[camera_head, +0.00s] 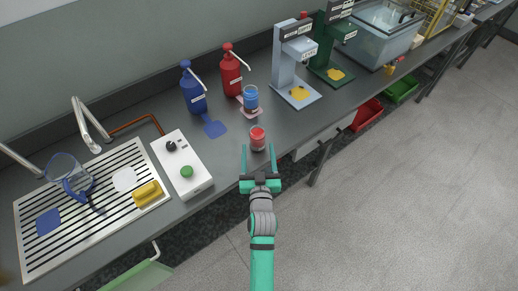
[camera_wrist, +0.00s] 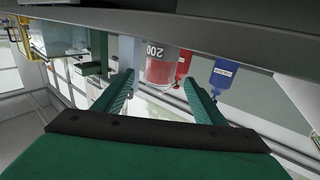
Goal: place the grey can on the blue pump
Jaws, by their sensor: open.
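I cannot make out a grey can in either view. A small red-filled clear container (camera_head: 258,138) stands upright near the bench's front edge; in the wrist view (camera_wrist: 158,66) it appears upside down with "200" on it. My gripper (camera_head: 259,158) is open and empty, just in front of this container. In the wrist view the fingers (camera_wrist: 157,84) point towards it, with the container apparently beyond or between their tips. The blue pump (camera_head: 194,92) stands at the back of the bench, with a blue patch (camera_head: 214,129) before it. It also shows in the wrist view (camera_wrist: 224,75).
A red pump (camera_head: 231,72) stands right of the blue one, with a blue container (camera_head: 251,97) before it on a pink patch. A white control box (camera_head: 183,168) lies left of my gripper. Light-blue (camera_head: 284,75) and green (camera_head: 321,52) seamers stand to the right.

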